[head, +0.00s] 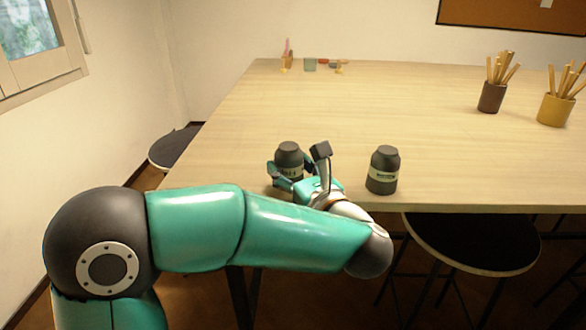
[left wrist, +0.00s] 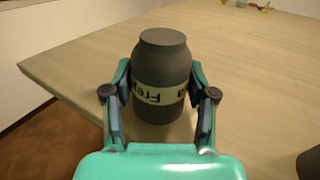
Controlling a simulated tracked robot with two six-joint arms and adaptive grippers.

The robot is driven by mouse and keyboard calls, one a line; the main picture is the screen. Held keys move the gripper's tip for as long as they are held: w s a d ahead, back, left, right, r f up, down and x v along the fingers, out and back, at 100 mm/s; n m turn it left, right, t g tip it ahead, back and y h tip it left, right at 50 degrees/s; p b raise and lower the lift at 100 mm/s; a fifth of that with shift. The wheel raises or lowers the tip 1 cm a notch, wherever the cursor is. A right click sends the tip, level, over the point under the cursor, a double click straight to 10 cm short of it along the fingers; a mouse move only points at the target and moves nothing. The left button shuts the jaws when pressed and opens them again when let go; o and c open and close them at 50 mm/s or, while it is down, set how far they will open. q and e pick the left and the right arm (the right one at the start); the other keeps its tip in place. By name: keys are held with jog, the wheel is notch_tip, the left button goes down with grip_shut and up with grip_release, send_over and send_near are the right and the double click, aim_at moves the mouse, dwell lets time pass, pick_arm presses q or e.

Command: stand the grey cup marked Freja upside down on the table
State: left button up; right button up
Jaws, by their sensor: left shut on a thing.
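The grey cup marked Freja (head: 288,150) is at the near left part of the table (head: 250,110). It also shows in the left wrist view (left wrist: 165,62), upright, with its narrow, flat, closed end up and a pale label around its body. The label's letters look upside down there. My left gripper (head: 291,168) is shut on this cup, one finger on each side of its body. The cup's lower end is at the table top; whether it touches is hard to tell. My right gripper is in neither view.
A second dark grey labelled cup (head: 383,170) stands right of my left gripper, near the front edge. A brown pot (head: 491,98) and a yellow pot (head: 555,110) with sticks stand at the right. Small items lie at the far edge. The middle is clear.

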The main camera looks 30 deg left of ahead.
pick_arm(q)
jog(key=o, duration=1.2)
jog(key=shift+c, duration=0.2)
